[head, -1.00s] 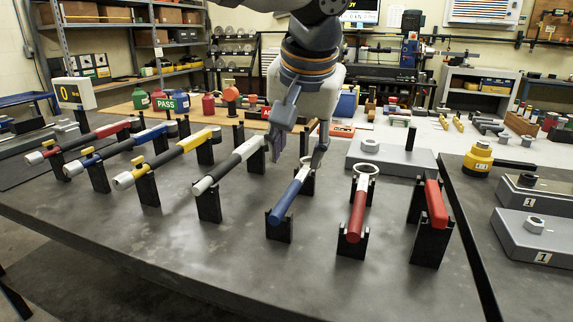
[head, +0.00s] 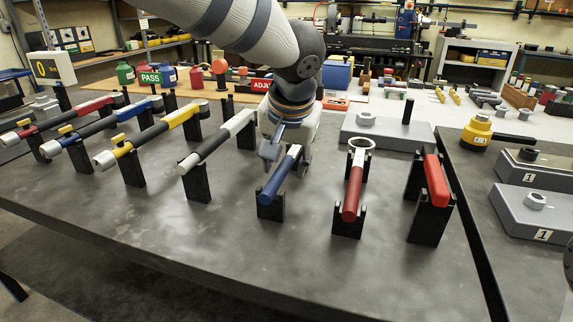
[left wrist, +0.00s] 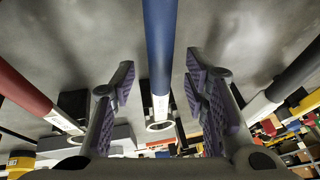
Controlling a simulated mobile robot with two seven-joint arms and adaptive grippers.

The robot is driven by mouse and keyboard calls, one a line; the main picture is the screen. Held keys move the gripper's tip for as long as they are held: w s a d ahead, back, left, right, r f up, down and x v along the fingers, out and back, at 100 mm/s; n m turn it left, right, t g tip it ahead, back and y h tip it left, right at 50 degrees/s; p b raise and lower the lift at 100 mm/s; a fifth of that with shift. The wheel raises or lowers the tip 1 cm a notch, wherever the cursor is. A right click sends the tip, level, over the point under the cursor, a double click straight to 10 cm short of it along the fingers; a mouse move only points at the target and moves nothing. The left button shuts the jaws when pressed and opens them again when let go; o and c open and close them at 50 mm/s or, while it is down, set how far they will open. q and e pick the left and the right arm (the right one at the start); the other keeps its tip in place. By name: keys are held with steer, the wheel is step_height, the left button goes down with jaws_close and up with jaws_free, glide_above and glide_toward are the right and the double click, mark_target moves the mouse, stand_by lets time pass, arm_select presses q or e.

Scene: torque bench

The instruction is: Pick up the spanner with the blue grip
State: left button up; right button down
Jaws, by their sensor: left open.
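The spanner with the blue grip (head: 277,184) rests in black stands (head: 270,206), its blue handle toward the front of the grey bench and its far part behind my gripper. My left gripper (head: 287,168) is open at this spanner. In the left wrist view the blue grip (left wrist: 159,45) runs down between the two parted fingers of my gripper (left wrist: 160,95), with a gap visible on each side. Its silver shank and ring end show below the grip there. My right gripper is not identifiable in the views.
A red-grip spanner (head: 353,192) stands to the right, and a red-handled tool (head: 436,180) beyond it. A white and black torque wrench (head: 219,141) lies close on the left, with yellow (head: 148,138), blue and red wrenches further left. The front of the bench (head: 230,240) is clear.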

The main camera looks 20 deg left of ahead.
arm_select(q)
steer(key=shift+f, duration=0.1)
stand_by(0.7)
jaws_close()
